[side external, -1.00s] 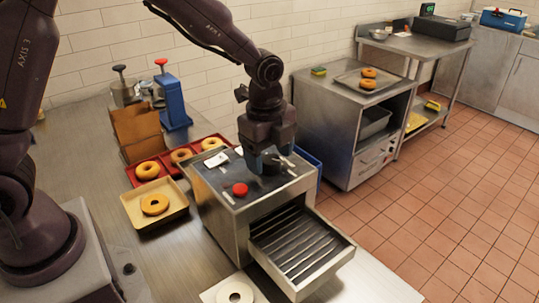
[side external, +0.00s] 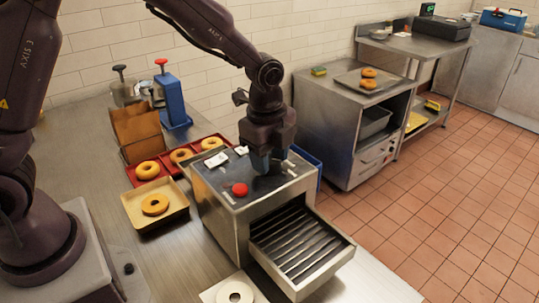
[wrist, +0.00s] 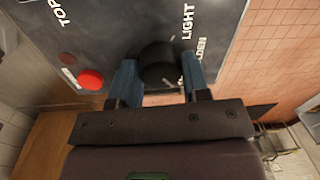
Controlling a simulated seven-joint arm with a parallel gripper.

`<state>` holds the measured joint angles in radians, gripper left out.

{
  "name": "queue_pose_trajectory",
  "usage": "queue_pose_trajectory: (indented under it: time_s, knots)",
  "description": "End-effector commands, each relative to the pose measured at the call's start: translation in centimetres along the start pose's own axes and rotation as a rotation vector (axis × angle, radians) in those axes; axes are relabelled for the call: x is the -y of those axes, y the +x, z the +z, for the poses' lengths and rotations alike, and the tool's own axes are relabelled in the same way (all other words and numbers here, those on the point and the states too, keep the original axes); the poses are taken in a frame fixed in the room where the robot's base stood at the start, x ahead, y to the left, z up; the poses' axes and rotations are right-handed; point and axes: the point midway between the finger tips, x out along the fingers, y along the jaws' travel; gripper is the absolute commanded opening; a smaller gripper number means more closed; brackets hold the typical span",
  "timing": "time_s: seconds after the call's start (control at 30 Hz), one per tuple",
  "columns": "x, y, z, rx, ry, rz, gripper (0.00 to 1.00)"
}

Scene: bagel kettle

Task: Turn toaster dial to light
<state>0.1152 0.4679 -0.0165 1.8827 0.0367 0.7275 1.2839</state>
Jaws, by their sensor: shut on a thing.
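The toaster (side external: 221,213) is a steel box with a dark top panel, standing on the bench. In the wrist view its dark panel (wrist: 115,40) carries a black round dial (wrist: 159,62), with the word "LIGHT" (wrist: 188,22) and a partly hidden word ending in "LDEN" beside it. My gripper (wrist: 160,80) points down at the panel, with one blue finger on each side of the dial, shut on it. In the side view my gripper (side external: 268,165) hides the dial. The dial's pointer mark cannot be made out.
A red button (side external: 240,189) sits on the panel near the dial. A slatted tray (side external: 300,246) sticks out of the toaster's front. A red tray (side external: 164,179) of bagels, a tan tray (side external: 138,215) with one bagel and a blue press (side external: 173,100) stand to the left.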

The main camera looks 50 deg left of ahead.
Motion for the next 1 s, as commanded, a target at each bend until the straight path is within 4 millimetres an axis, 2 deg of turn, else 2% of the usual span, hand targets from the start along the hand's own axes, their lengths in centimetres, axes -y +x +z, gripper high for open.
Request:
queue_pose_trajectory:
  time_s: [0.27,1.0]
  knots:
    - [0.00,-0.08,-0.06,0.014,-0.195,-0.001,0.19]
    - [0.05,-0.16,-0.23,0.059,-0.895,-0.003,0.19]
